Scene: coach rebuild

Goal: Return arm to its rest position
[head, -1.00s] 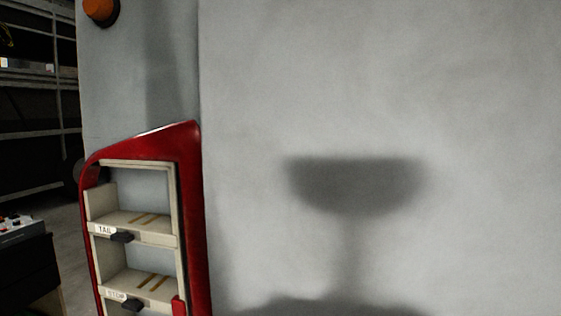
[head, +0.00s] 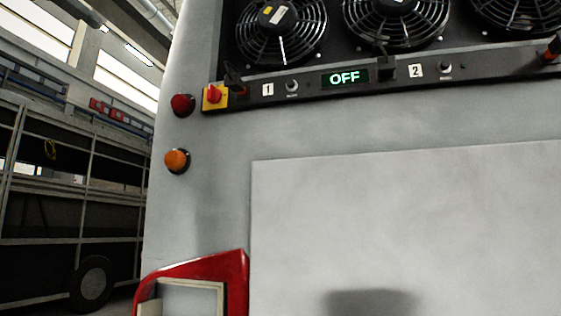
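Neither of my arms nor grippers shows in the head view. A shadow (head: 372,302) falls on the lower part of the pale panel (head: 410,220); its top edge is flat and the rest is cut off by the frame. Whether either gripper is open or shut is hidden from me.
The coach's rear wall (head: 215,195) fills most of the view. Fans (head: 280,30) sit above a control strip with a display reading OFF (head: 345,77) and a red-yellow switch (head: 214,95). A red lamp (head: 182,104), an orange lamp (head: 177,160) and a red-framed housing (head: 236,280) are at left.

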